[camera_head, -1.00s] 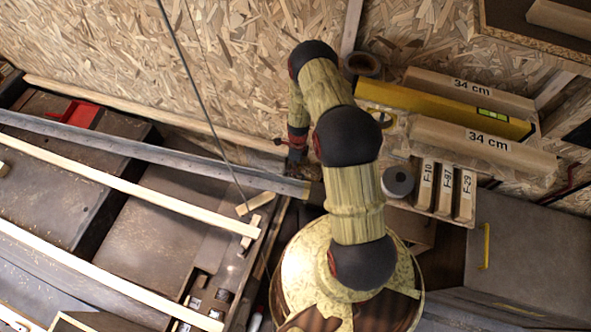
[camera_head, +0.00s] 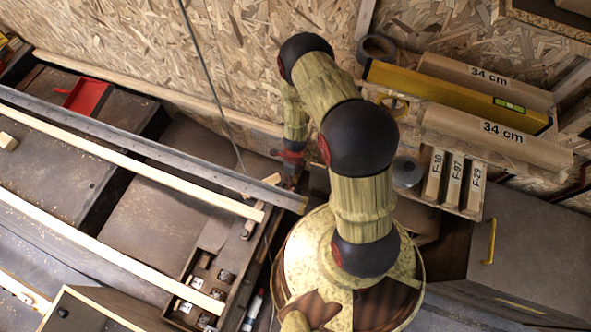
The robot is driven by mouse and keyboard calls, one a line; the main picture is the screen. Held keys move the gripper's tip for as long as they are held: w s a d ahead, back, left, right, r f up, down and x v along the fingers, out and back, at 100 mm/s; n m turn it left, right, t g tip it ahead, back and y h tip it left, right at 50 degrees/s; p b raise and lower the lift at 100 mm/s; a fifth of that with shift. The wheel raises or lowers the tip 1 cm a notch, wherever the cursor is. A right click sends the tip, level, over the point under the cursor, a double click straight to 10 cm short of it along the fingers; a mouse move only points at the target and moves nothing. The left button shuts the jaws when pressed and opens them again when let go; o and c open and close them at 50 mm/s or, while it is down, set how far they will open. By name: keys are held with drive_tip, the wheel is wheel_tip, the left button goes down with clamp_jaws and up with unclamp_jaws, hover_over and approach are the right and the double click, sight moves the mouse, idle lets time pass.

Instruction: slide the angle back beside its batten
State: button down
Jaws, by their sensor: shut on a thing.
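The angle (camera_head: 150,149) is a long grey metal bar. It runs from the left edge down to a lighter end near the middle of the head view. Its batten (camera_head: 140,169), a pale wooden strip, lies just below it in the picture. They run nearly parallel with a narrow gap. My gripper (camera_head: 290,181) is small and dark at the far side of the angle's right end, shut on the angle. Its fingertips are hard to make out.
A short wood block (camera_head: 262,187) lies near the angle's right end. Another batten (camera_head: 110,262) lies nearer. A compartment tray (camera_head: 208,275) holds small parts. A red piece (camera_head: 87,97) lies beyond the angle.

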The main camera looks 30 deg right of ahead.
drive_tip(key=shift+s+a+f, duration=0.1)
drive_tip(key=shift+s+a, duration=0.35)
drive_tip(key=shift+s, duration=0.4)
drive_tip(key=shift+s+a, duration=0.4)
drive_tip(key=shift+s, duration=0.4)
drive_tip(key=c, duration=2.2)
unclamp_jaws()
drive_tip(key=shift+s, duration=0.1)
drive_tip(key=shift+c, duration=0.2)
drive_tip(key=o, duration=0.3)
drive_tip(key=shift+w+d, duration=0.15)
drive_tip(key=shift+w, duration=0.1)
drive_tip(key=shift+o, duration=0.2)
drive_tip(key=shift+w, duration=0.1)
wheel_tip(320, 180, up, 12)
drive_tip(key=w+d, duration=0.1)
drive_tip(key=shift+w+d, duration=0.15)
drive_tip(key=shift+d, duration=0.15)
